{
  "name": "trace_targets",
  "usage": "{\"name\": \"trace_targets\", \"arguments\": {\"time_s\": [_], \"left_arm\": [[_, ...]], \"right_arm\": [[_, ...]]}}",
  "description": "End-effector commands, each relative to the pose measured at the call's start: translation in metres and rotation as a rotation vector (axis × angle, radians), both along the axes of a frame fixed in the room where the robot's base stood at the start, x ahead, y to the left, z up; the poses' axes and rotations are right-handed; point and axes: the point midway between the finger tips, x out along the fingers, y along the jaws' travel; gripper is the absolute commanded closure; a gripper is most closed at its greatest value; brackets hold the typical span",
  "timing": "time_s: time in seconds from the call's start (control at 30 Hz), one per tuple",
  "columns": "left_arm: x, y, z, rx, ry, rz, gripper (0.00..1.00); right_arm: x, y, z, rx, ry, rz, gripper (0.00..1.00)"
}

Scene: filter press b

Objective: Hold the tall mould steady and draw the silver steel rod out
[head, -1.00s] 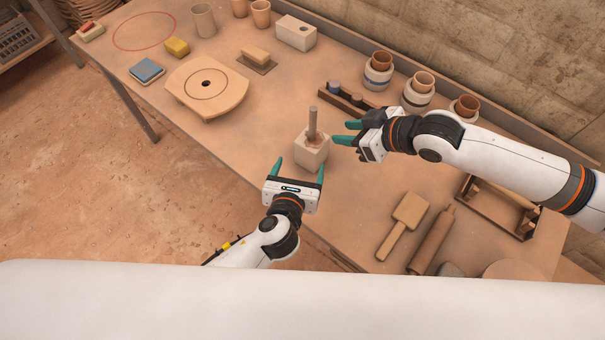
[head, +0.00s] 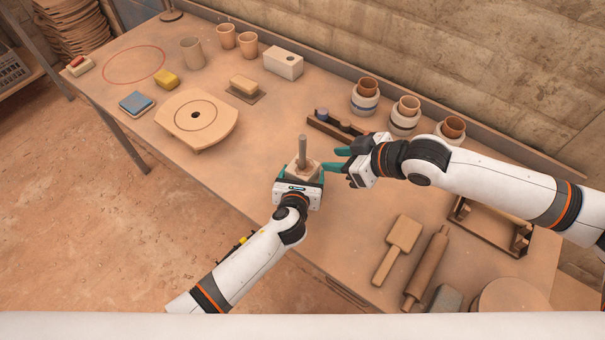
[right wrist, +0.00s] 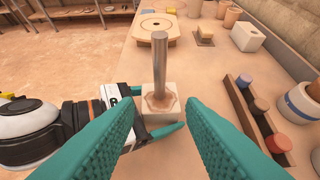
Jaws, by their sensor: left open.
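The tall mould (head: 309,166) is a pale block standing upright near the table's front edge. It also shows in the right wrist view (right wrist: 160,116). The silver steel rod (head: 302,148) stands upright out of its top, and shows clearly in the right wrist view (right wrist: 159,70). My left gripper (head: 299,176) is open, with its teal fingers on either side of the mould; I cannot tell whether they touch it. My right gripper (head: 331,159) is open and empty to the right of the rod, and its fingers (right wrist: 165,118) frame the rod and mould.
A dark rack with round pieces (head: 340,126) lies behind my right gripper. Stacked banded cups (head: 365,97) stand at the back. A round-topped board (head: 196,118) is left of the mould. A mallet (head: 398,247) and roller (head: 427,267) lie at the right front.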

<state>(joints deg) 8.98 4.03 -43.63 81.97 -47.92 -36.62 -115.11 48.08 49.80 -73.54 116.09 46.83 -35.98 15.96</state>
Motion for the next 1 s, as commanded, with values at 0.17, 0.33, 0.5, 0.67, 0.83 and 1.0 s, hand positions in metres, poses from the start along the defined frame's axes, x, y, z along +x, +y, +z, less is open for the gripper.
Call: {"name": "trace_targets", "arguments": {"time_s": [0.17, 0.33, 0.5, 0.67, 0.83, 1.0], "left_arm": [[0.002, 0.0, -0.001, 0.0, 0.0, 0.0, 0.19], [0.002, 0.0, -0.001, 0.0, 0.0, 0.0, 0.26], [0.001, 0.0, -0.001, 0.0, 0.0, 0.0, 0.53], [0.001, 0.0, -0.001, 0.0, 0.0, 0.0, 0.79], [0.001, 0.0, -0.001, 0.0, 0.0, 0.0, 0.79], [0.001, 0.0, -0.001, 0.0, 0.0, 0.0, 0.79]], "right_arm": [[0.0, 0.0, 0.0, 0.0, 0.0, 0.0, 0.64], [0.0, 0.0, 0.0, 0.0, 0.0, 0.0, 0.64], [0.0, 0.0, 0.0, 0.0, 0.0, 0.0, 0.64], [0.0, 0.0, 0.0, 0.0, 0.0, 0.0, 0.64], [0.005, 0.003, 0.001, -0.013, 0.016, -0.01, 0.59], [0.022, 0.017, 0.005, -0.091, 0.103, -0.058, 0.59]]}}
